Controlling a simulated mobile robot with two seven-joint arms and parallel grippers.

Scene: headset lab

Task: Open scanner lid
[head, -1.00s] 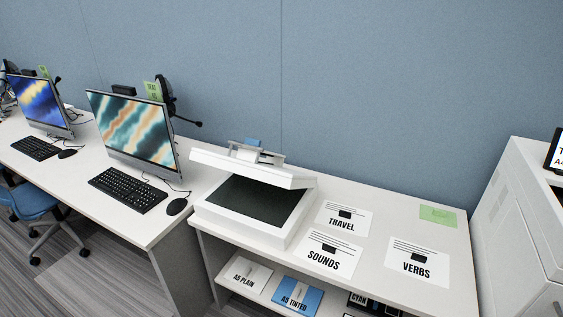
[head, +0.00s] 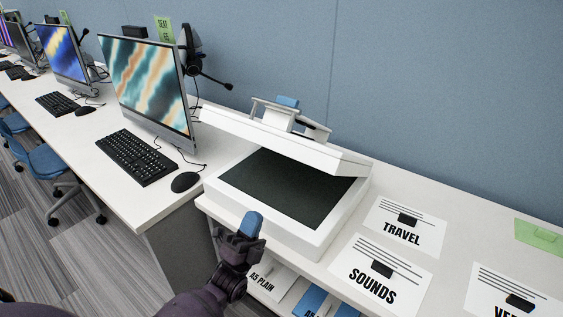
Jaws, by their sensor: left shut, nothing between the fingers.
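The white scanner (head: 345,219) stands on the white table, with its dark glass bed (head: 285,187) showing. Its white lid (head: 272,136) is raised at the back and tilted above the bed, with a clear gap at the front. A grey bar handle and a blue part (head: 288,102) sit on top of the lid. My left gripper (head: 251,222) is shut and empty. It is in front of the scanner's front left side, apart from the lid. My right gripper is not in view.
Sheets marked TRAVEL (head: 404,226) and SOUNDS (head: 379,275) lie right of the scanner. A mouse (head: 185,182), keyboard (head: 136,158) and monitor (head: 146,84) are on the left desk. A lower shelf holds sheets (head: 275,283). A blue wall stands behind.

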